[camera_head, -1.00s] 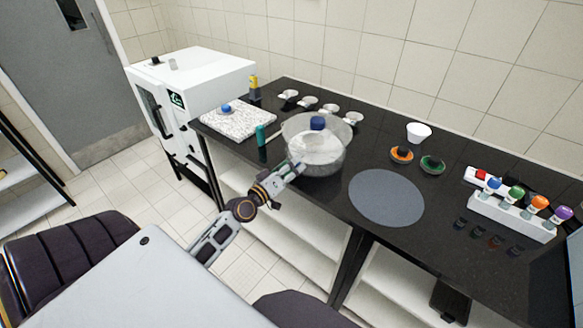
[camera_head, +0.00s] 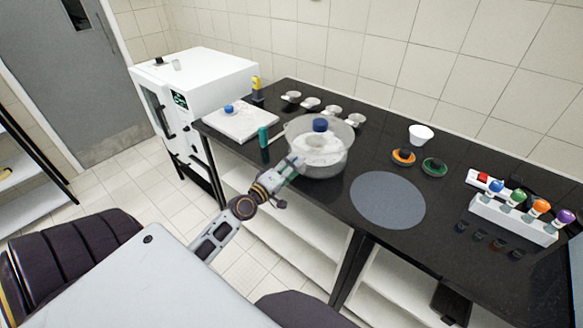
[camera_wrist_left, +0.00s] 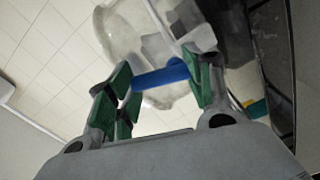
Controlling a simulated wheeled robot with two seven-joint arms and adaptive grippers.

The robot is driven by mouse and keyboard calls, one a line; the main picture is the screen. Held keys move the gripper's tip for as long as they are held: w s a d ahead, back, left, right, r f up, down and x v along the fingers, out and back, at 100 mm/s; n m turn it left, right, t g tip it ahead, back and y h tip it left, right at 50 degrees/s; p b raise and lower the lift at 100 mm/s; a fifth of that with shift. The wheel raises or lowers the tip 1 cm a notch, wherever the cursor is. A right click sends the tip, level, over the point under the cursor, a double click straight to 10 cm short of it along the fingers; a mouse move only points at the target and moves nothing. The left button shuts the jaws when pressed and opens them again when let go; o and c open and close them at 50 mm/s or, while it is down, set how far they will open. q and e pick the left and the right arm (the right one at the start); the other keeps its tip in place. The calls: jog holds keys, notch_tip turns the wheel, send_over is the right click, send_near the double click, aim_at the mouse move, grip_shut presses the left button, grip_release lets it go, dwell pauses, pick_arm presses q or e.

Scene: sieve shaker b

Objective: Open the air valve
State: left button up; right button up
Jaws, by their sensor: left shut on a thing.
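A clear round glass vessel (camera_head: 335,158) with a blue knob (camera_head: 320,125) on top stands near the front edge of the black bench. My left gripper (camera_head: 293,163) is at the vessel's near left side, below the level of the knob. In the left wrist view the green-padded fingers (camera_wrist_left: 165,82) are closed on a blue bar-shaped handle (camera_wrist_left: 160,77), seemingly the air valve's. Clear glass and white parts show behind it. In the head view the fingers hide this handle. My right gripper is in neither view.
A grey round mat (camera_head: 388,200) lies bare to the right. Several small dishes (camera_head: 332,110) stand behind. A rack of coloured-capped bottles (camera_head: 510,220) stands at far right.

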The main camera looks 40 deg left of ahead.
pick_arm(q)
jog(key=o, duration=1.1)
jog(key=shift+s, duration=0.1)
jog(key=shift+s+a, duration=0.15)
jog(key=shift+s, duration=1.8)
jog(key=shift+s+a, duration=0.15)
jog(key=shift+s, duration=1.8)
jog(key=shift+s+a, duration=0.15)
jog(key=shift+s, duration=1.8)
